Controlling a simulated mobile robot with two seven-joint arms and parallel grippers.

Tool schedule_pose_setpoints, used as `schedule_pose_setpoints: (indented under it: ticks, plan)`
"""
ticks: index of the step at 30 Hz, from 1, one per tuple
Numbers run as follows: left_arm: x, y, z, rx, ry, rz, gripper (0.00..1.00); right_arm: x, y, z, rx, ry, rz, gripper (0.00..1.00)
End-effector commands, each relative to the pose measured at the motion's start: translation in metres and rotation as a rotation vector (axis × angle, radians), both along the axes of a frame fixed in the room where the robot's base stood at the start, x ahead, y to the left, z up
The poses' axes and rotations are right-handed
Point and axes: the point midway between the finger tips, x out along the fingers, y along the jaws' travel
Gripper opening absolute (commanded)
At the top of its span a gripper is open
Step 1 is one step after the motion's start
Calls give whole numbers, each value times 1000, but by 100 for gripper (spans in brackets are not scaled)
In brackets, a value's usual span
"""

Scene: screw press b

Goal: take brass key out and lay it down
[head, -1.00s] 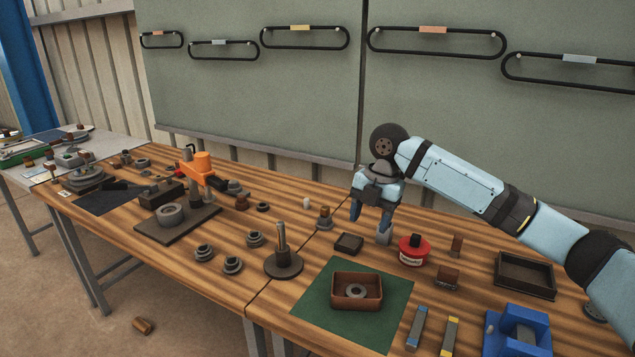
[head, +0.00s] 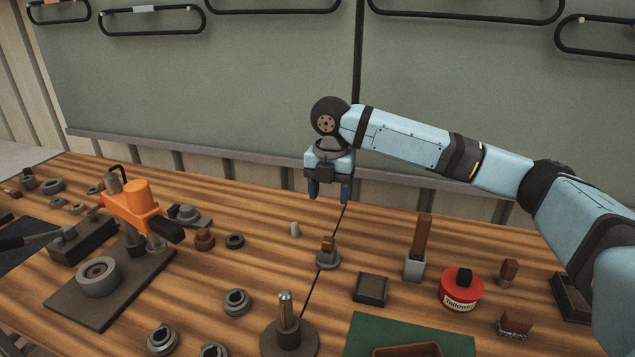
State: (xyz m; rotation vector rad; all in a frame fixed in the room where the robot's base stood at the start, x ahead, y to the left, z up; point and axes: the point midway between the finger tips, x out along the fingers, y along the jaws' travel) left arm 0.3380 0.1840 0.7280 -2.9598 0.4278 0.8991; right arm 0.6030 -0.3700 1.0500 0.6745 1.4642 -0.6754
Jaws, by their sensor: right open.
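A small brass-brown piece (head: 328,243), which looks like the brass key, stands upright in a round grey holder (head: 328,261) on the wooden bench. Its lower part is hidden in the holder. My right gripper (head: 330,194) points down, open and empty, and appears above the key in the picture, apart from it. My left gripper is not in view.
A grey block with a tall brown handle (head: 422,240), a dark square tray (head: 370,289) and a red tin (head: 461,289) stand to the right. A round base with a post (head: 288,335) is in front. An orange press (head: 138,207) stands left. A small pale peg (head: 295,229) is near the holder.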

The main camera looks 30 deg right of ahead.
Motion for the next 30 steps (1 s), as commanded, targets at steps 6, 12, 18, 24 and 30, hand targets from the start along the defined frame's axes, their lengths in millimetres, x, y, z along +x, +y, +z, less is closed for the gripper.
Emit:
schedule_pose_setpoints:
  ticks: [6, 12, 18, 24, 30]
  plan:
    - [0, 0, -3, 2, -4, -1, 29, -1, 0, -28, -2, 4, 0, 58]
    - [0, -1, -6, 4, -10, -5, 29, -1, 0, -67, 0, 4, -1, 58]
    - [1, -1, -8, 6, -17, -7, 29, -1, 0, -105, -1, 3, 0, 58]
    - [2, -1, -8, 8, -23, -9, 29, -1, 0, -129, -1, 2, 0, 58]
    - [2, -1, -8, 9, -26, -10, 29, -1, 0, -137, -1, 1, 0, 58]
